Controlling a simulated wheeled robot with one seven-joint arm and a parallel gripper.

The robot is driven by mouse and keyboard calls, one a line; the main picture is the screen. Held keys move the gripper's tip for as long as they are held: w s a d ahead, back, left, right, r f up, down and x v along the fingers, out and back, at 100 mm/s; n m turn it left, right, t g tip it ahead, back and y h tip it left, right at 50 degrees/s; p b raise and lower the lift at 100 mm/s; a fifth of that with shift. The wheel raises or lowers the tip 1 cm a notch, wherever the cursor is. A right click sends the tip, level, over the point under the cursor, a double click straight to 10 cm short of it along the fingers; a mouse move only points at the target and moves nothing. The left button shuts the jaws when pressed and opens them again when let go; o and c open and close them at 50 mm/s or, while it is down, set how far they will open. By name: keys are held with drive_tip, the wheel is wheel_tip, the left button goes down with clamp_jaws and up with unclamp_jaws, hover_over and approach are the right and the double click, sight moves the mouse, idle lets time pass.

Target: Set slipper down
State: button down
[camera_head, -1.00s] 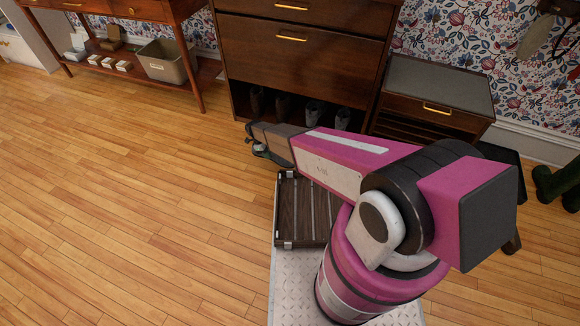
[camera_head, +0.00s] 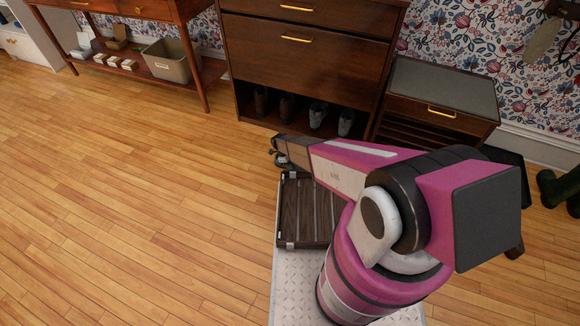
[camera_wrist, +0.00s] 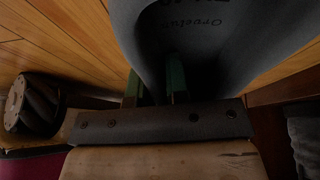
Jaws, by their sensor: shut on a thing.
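The slipper (camera_wrist: 225,45) fills the top of the wrist view as a large, smooth grey-blue surface with faint lettering. My gripper (camera_wrist: 156,84) is shut on it, with two green fingers at its near edge. In the head view my gripper (camera_head: 283,155) is at the end of the outstretched arm, in front of the tall wooden cabinet. The slipper is mostly hidden or too dark to make out there. I cannot tell whether it touches the floor.
A tall wooden cabinet (camera_head: 300,62) has brown and grey shoes (camera_head: 319,112) in its open bottom. A low cabinet (camera_head: 440,100) stands to its right. A dark slatted tray (camera_head: 306,212) lies below the gripper on my base. The wooden floor (camera_head: 130,190) at left is clear.

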drive_tip(key=shift+f, duration=0.25)
drive_tip(key=c, duration=1.1)
unclamp_jaws()
drive_tip(key=shift+f, duration=0.1)
